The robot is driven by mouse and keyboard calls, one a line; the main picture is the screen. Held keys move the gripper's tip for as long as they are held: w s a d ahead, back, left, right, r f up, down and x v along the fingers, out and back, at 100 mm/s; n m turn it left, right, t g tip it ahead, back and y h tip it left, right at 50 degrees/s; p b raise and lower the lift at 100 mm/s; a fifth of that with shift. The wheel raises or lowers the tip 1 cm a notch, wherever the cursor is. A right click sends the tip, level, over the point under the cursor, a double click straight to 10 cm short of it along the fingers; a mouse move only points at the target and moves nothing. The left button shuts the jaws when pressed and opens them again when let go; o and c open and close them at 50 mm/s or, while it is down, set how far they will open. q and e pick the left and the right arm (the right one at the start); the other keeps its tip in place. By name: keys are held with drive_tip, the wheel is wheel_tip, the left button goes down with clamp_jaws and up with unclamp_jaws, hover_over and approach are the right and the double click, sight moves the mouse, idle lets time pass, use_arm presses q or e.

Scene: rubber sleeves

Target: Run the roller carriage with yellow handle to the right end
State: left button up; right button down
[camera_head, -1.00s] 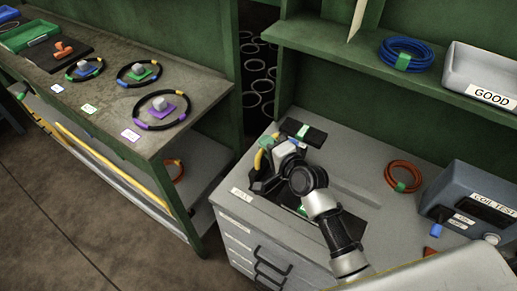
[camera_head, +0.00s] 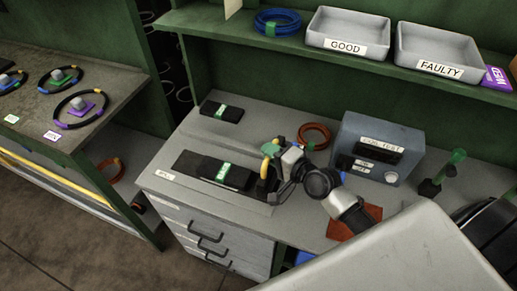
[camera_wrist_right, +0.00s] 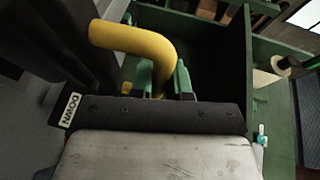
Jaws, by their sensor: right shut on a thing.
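The roller carriage is a dark block with a curved yellow handle (camera_head: 265,168). It stands at the right end of the grey roller bed on the bench, in the head view. My right gripper (camera_head: 271,152) is at the carriage, shut on the handle. In the right wrist view the yellow handle (camera_wrist_right: 135,42) bends down between the green fingertips, above a dark bar marked DOWN (camera_wrist_right: 150,112). The gripper partly hides the carriage. My left gripper is not in view.
A second black piece with a green band (camera_head: 222,111) lies behind. An orange ring (camera_head: 314,136) and the blue-grey coil tester (camera_head: 377,147) stand to the right. GOOD (camera_head: 347,31) and FAULTY (camera_head: 438,53) trays sit on the shelf above. An orange-brown mat (camera_head: 356,222) lies at front right.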

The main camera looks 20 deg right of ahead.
drive_tip(key=shift+s+d+f, duration=0.1)
drive_tip(key=shift+s+d, duration=0.15)
drive_tip(key=shift+s, duration=0.05)
drive_tip(key=shift+s+d, duration=0.25)
drive_tip(key=c, duration=1.3)
unclamp_jaws()
drive_tip(key=shift+d, duration=0.1)
drive_tip(key=shift+o, duration=1)
drive_tip(key=shift+s+d, duration=0.1)
drive_tip(key=shift+s, duration=0.1)
